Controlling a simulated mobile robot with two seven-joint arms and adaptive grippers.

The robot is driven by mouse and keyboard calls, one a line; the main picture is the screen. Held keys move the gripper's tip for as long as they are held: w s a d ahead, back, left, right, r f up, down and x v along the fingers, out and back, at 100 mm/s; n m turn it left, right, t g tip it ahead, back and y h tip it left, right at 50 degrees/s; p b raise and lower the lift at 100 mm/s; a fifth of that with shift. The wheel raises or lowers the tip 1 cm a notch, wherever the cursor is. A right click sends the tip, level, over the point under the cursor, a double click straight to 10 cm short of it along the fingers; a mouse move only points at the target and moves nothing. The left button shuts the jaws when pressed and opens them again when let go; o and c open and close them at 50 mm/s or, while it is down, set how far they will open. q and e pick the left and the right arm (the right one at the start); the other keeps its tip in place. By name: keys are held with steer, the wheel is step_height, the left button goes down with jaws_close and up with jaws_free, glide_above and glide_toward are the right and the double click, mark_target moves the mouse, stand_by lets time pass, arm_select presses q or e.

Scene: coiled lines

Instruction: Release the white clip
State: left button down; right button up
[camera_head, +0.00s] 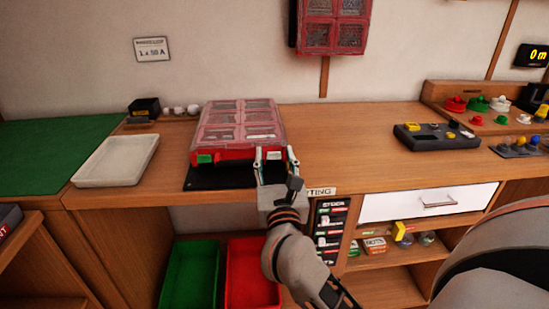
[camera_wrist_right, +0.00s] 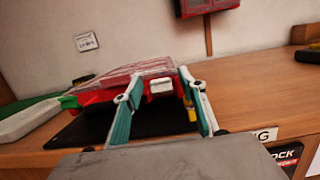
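A red case (camera_head: 236,133) with a clear, divided lid sits on a black mat (camera_head: 205,179) near the bench's front edge. Its front carries a green clip (camera_head: 205,158) on the left and a white clip (camera_wrist_right: 161,86) on the right. The green clip (camera_wrist_right: 68,102) also shows in the right wrist view. My right gripper (camera_head: 275,153) is at the case's front right. In the wrist view its fingers (camera_wrist_right: 160,80) are spread, one on each side of the white clip, with nothing clearly gripped. The white clip looks flat against the case. My left gripper is out of view.
A white tray (camera_head: 116,161) lies left of the case, and a grey device (camera_head: 436,136) stands to the right. Green (camera_head: 193,274) and red (camera_head: 252,276) bins are below the bench. The bench between case and device is clear.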

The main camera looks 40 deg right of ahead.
steer(key=shift+s+a+f, duration=0.15)
steer(key=shift+s+a, duration=0.15)
steer(key=shift+s, duration=0.05)
steer(key=v, duration=1.1)
